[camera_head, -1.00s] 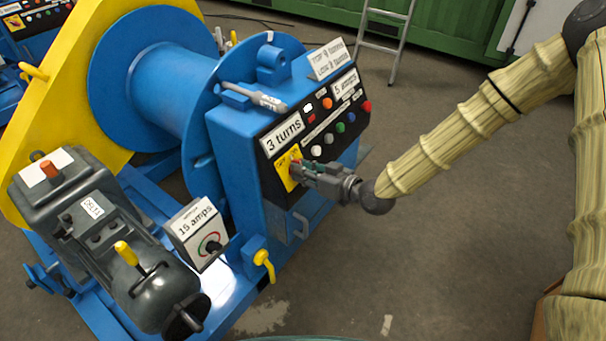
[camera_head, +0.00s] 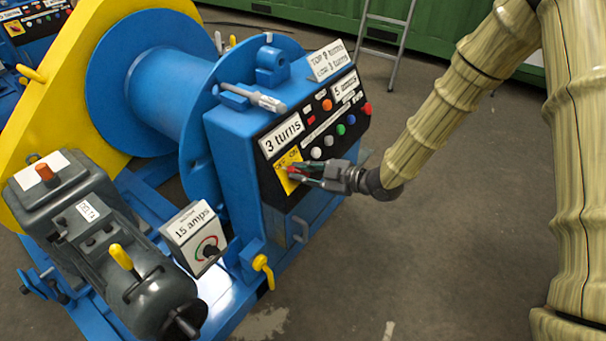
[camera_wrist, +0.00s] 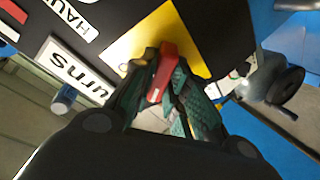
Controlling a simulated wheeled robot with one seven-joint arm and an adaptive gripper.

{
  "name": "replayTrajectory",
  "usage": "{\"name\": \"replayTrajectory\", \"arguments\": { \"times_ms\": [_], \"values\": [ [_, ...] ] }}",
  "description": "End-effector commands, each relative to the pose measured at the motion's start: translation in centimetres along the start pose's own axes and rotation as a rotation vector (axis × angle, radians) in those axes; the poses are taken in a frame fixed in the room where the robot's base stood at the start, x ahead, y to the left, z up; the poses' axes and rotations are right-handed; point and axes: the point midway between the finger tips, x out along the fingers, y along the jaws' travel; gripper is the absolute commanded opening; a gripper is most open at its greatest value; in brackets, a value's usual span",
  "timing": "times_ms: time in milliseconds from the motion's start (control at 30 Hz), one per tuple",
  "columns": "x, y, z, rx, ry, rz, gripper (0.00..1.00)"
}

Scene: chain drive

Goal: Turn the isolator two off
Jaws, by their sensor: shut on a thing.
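The isolator is a red handle on a yellow plate (camera_head: 286,177) at the lower left of the black control panel, below the "3 turns" label. My gripper (camera_head: 297,173) reaches in from the right and is at the handle. In the wrist view the red handle (camera_wrist: 162,75) stands between the two green-padded fingers of my gripper (camera_wrist: 160,82), which are shut on it. The yellow plate (camera_wrist: 150,32) lies behind it. The fingers hide part of the plate and its markings, so I cannot read the handle's position against them.
The blue winch cabinet (camera_head: 232,150) carries the panel, with several coloured buttons right of the isolator. A "15 amps" box (camera_head: 190,225) and a yellow lever (camera_head: 263,265) are lower left. A ladder (camera_head: 385,45) stands behind. The floor (camera_head: 430,270) at the right is clear.

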Motion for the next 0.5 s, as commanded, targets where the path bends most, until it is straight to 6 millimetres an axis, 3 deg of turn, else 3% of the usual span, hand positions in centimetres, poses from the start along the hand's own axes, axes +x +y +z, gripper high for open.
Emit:
{"name": "replayTrajectory", "arguments": {
  "times_ms": [500],
  "values": [
    [-0.05,0.01,0.12,-0.124,-0.003,-0.029,0.00]
  ]
}}
